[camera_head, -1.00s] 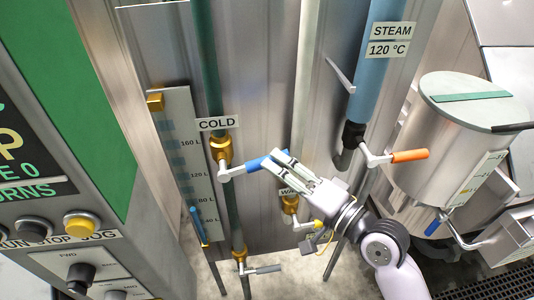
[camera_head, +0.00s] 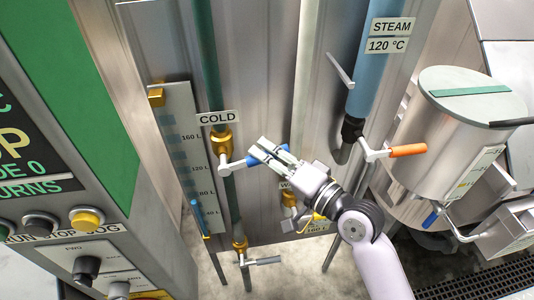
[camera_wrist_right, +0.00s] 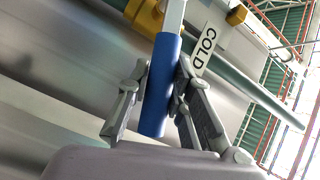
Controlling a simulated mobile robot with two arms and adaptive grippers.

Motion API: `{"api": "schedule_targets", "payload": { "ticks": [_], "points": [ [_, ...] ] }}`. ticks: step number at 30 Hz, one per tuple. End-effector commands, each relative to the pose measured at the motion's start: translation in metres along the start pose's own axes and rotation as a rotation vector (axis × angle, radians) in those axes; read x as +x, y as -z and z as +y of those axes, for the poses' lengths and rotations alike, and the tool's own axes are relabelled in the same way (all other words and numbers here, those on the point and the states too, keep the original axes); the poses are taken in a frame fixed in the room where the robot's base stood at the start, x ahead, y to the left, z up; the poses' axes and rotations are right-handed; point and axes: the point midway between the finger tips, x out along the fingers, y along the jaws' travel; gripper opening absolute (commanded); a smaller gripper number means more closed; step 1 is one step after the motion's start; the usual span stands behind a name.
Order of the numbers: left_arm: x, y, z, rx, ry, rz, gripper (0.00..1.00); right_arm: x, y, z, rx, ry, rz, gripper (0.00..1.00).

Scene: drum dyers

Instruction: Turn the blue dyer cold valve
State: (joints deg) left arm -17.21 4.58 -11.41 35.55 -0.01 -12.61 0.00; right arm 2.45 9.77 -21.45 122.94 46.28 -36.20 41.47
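The blue-handled cold valve (camera_head: 238,163) sits below the COLD label on the green pipe, with its lever pointing right and slightly up. My right gripper (camera_head: 266,150) is at the blue handle. In the right wrist view the blue handle (camera_wrist_right: 160,90) runs between the two fingers of my right gripper (camera_wrist_right: 164,75). The fingers straddle it, with small gaps seen along their length; contact at the tips is unclear. The brass valve body (camera_head: 223,140) is beyond the fingertips. My left gripper is out of view.
An orange-handled steam valve (camera_head: 405,150) and a steel drum (camera_head: 460,100) stand to the right. Another brass valve (camera_head: 289,198) is partly hidden behind my right gripper. A grey-handled valve (camera_head: 262,261) is lower down. A control panel (camera_head: 100,220) fills the left.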

Motion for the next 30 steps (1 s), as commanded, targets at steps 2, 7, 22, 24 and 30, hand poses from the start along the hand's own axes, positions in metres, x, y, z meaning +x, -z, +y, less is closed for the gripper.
{"api": "schedule_targets", "payload": {
  "ticks": [2, 7, 22, 24, 30],
  "points": [
    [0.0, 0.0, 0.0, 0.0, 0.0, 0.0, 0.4, 0.0, 0.0, 0.001, 0.0, -0.001, 0.0, 0.12],
    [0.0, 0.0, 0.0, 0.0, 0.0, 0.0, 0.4, 0.0, 0.0, 0.001, 0.0, -0.002, -0.001, 0.0],
    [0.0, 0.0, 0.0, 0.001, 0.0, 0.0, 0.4, 0.0, 0.0, 0.001, -0.001, -0.003, -0.001, 0.0],
    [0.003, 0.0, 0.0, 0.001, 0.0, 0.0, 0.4, 0.0, -0.001, 0.004, 0.005, 0.001, 0.001, 0.0],
    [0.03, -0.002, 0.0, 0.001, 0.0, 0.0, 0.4, -0.001, -0.005, 0.021, 0.099, 0.066, 0.024, 0.0]
  ]
}}
